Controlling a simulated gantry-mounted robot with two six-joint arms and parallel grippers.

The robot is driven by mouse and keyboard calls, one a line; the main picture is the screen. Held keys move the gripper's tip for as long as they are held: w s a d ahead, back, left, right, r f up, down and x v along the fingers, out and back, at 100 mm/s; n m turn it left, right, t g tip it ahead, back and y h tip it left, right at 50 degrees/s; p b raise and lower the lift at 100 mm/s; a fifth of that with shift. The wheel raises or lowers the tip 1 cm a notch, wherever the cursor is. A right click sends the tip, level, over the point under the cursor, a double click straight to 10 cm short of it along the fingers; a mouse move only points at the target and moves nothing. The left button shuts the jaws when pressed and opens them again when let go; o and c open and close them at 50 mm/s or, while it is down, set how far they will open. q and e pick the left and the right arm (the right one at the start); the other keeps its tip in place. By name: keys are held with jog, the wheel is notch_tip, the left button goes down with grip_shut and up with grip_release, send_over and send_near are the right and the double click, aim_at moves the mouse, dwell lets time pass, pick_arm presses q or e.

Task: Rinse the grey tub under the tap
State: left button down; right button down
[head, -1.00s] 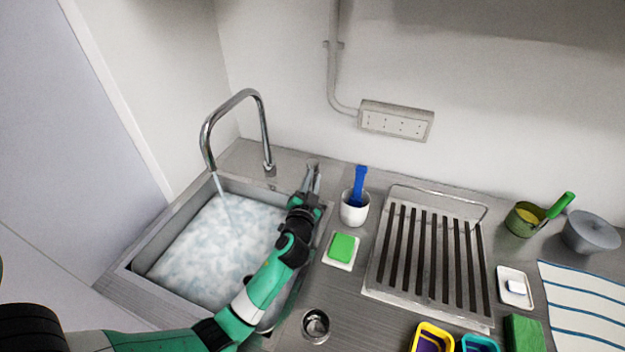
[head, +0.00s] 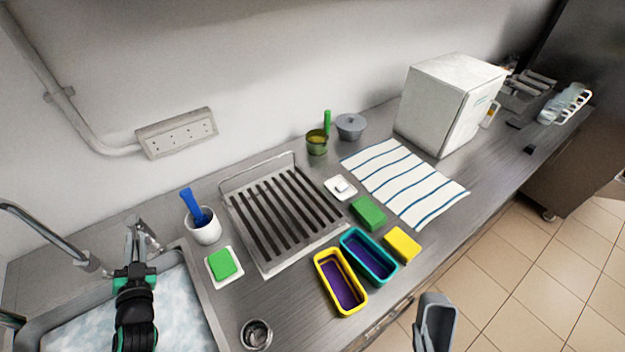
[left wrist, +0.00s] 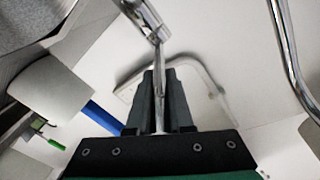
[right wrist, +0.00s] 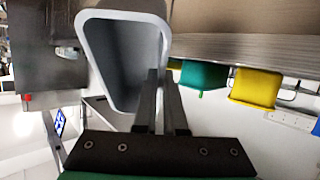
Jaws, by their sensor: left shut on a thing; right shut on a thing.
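The grey tub (head: 436,325) is at the bottom edge of the head view, in front of the counter; the rest is cut off. In the right wrist view my right gripper (right wrist: 161,80) is shut on the wall of the grey tub (right wrist: 100,55), whose open mouth shows. My left gripper (head: 138,225) is at the back right of the sink, shut on the tap's chrome lever (left wrist: 158,75). The tap (head: 40,236) shows only partly at the left edge; its outlet and any stream are out of view. The sink (head: 185,268) holds foamy water.
A yellow tub (head: 325,270) and a teal tub (head: 390,273) stand at the counter's front edge. Nearby are a green sponge on a dish (head: 222,264), a white cup (head: 204,233) with a blue brush, and a ribbed drainer (head: 280,265). A striped cloth (head: 400,180) lies further right.

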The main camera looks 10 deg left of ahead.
pick_arm(q)
jog(key=c, duration=0.8)
grip_release()
jog(key=v, duration=1.2)
